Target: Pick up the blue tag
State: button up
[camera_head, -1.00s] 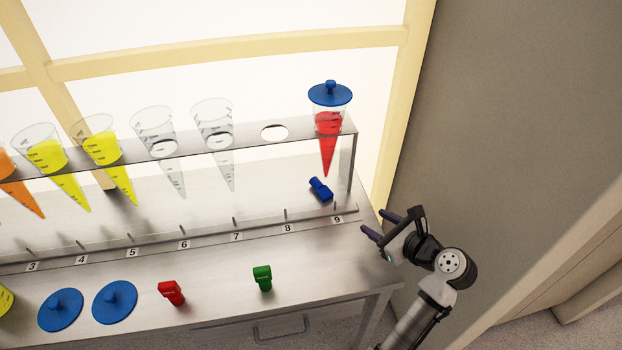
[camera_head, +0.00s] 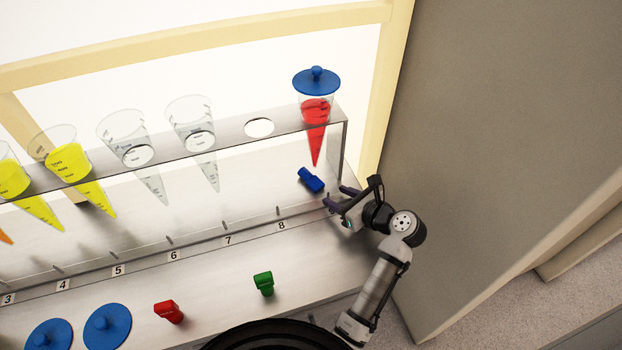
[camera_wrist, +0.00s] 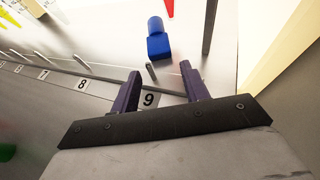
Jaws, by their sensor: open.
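The blue tag (camera_head: 311,180) lies on the metal shelf surface below the red-filled cone, behind the rail near number 9. In the wrist view the blue tag (camera_wrist: 158,40) is beyond my fingertips, slightly left of the gap's centre. My gripper (camera_head: 338,197) is just right of and in front of the tag, apart from it. In the wrist view my gripper (camera_wrist: 162,72) is open and empty, its two dark purple fingers on either side of the number 9 label.
A low rail with upright pegs (camera_wrist: 151,70) runs between my fingers and the tag. The rack's right post (camera_wrist: 209,28) stands right of the tag. The red-filled cone (camera_head: 316,130) hangs above. A green tag (camera_head: 264,283) and red tag (camera_head: 168,311) are in front.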

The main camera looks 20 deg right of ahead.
aim_at(321, 188)
jog(key=p+x, duration=0.1)
jog(key=x, duration=0.4)
jog(key=shift+w+a, duration=0.2)
jog(key=shift+w, duration=0.1)
jog(key=shift+c, duration=0.3)
jog(key=c, duration=0.8)
jog(key=shift+o, duration=0.2)
jog(key=shift+s+r, duration=0.1)
jog(key=shift+r, duration=0.05)
